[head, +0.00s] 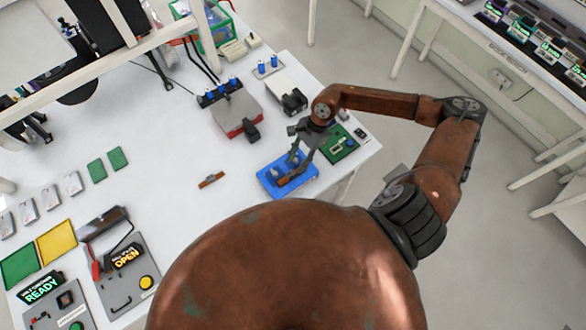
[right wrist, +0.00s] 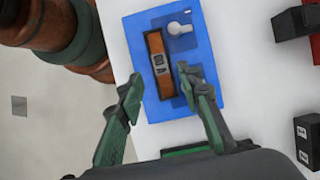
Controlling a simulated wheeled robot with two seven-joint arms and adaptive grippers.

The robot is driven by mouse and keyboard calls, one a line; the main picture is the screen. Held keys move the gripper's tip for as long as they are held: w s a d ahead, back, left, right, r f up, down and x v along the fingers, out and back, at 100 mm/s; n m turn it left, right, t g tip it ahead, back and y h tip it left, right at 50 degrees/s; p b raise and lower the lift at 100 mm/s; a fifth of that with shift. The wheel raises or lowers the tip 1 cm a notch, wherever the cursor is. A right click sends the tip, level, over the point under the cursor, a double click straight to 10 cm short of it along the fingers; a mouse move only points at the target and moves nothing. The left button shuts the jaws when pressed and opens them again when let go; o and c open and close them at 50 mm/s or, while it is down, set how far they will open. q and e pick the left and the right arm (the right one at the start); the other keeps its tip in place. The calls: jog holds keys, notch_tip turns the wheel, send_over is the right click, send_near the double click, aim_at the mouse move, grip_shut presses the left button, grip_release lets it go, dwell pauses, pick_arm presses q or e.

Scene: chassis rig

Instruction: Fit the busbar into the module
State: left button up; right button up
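A blue tray (head: 268,178) lies near the table's right edge; the tray also shows in the right wrist view (right wrist: 215,55). On it lies a copper-brown bar (head: 290,179) with a label and dark edges, seen in the right wrist view (right wrist: 156,58). A similar copper bar (head: 211,180) with a dark middle lies alone on the table, left of the tray. I cannot tell which part is the module. My right gripper (head: 299,163) is over the tray, and in the right wrist view (right wrist: 160,78) its fingers stand apart with nothing held. My left gripper is not in view.
A green board (head: 349,154) lies behind the tray on the right. A grey and red box (head: 238,110) and a dark block (head: 294,102) stand farther back. Panels with lit signs (head: 40,287) are at lower left.

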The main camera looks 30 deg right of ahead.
jog(key=v, duration=0.6)
jog(key=shift+b, duration=0.45)
